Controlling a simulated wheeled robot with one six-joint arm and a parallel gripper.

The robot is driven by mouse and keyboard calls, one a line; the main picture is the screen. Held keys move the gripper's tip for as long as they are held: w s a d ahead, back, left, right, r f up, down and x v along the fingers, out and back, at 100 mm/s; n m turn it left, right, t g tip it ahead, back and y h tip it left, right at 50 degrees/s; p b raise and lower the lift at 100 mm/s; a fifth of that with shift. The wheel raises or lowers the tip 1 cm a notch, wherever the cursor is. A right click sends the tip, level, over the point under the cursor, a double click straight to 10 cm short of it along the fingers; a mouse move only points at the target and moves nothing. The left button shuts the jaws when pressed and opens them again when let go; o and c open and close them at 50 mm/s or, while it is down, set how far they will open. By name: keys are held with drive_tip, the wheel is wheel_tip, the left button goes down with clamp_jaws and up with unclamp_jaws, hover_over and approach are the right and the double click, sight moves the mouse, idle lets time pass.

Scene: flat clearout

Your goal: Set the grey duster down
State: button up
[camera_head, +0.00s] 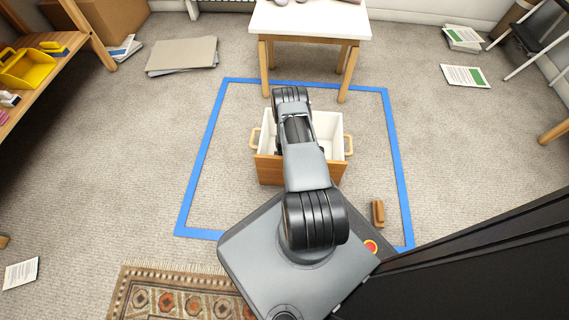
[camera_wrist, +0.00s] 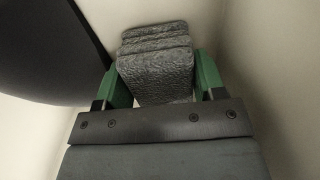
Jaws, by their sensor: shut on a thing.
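The grey duster (camera_wrist: 156,72) is a ridged, rough-textured block in the wrist view. My gripper (camera_wrist: 162,80) has its green fingers shut on its two sides. Pale walls show around the duster in the wrist view, with a dark shape at the upper left. In the head view my arm reaches over a white-lined box (camera_head: 331,128) with a wooden front and two side handles. The arm hides my gripper, the duster and part of the box there. I cannot tell whether the duster touches the box floor.
Blue tape (camera_head: 198,165) marks a square on the carpet around the box. A small brown block (camera_head: 378,213) lies inside it at the lower right. A white-topped table (camera_head: 310,22) stands behind the box. A patterned rug (camera_head: 180,292) lies at the front left. Carpet left of the box is clear.

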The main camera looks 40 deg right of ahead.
drive_tip(key=shift+f, duration=0.15)
drive_tip(key=o, duration=1.1)
drive_tip(key=shift+c, duration=0.2)
drive_tip(key=w+a+r+m+t+p, duration=0.2)
drive_tip(key=r+p, duration=0.6)
drive_tip(key=r, duration=1.3)
drive_tip(key=w+a+r+m+g+p, duration=0.15)
drive_tip(key=a+r+p, duration=0.45)
drive_tip(key=r, duration=1.4)
drive_tip(key=w+a+r+m+t+p, duration=0.15)
drive_tip(key=r+p, duration=0.85)
drive_tip(key=r, duration=1.1)
drive_tip(key=s+a+r+m+p, duration=0.1)
drive_tip(key=s+a+r+p, duration=0.3)
drive_tip(key=r, duration=0.7)
drive_tip(key=s+a+r+m+t+p, duration=0.1)
drive_tip(key=s+a+r+p, duration=0.3)
drive_tip(key=s+r+p, duration=0.3)
drive_tip(key=s+a+r+m+p, duration=0.2)
drive_tip(key=s+a+r+p, duration=0.2)
drive_tip(key=r, duration=1.3)
drive_tip(key=s+p, duration=0.1)
drive_tip(key=p, duration=0.2)
drive_tip(key=shift+s+r+t, duration=0.15)
drive_tip(key=shift+r+t, duration=0.05)
drive_tip(key=shift+t, duration=0.1)
drive_tip(key=shift+s+a, duration=0.1)
drive_tip(key=shift+s, duration=0.05)
drive_tip(key=shift+c, duration=0.2)
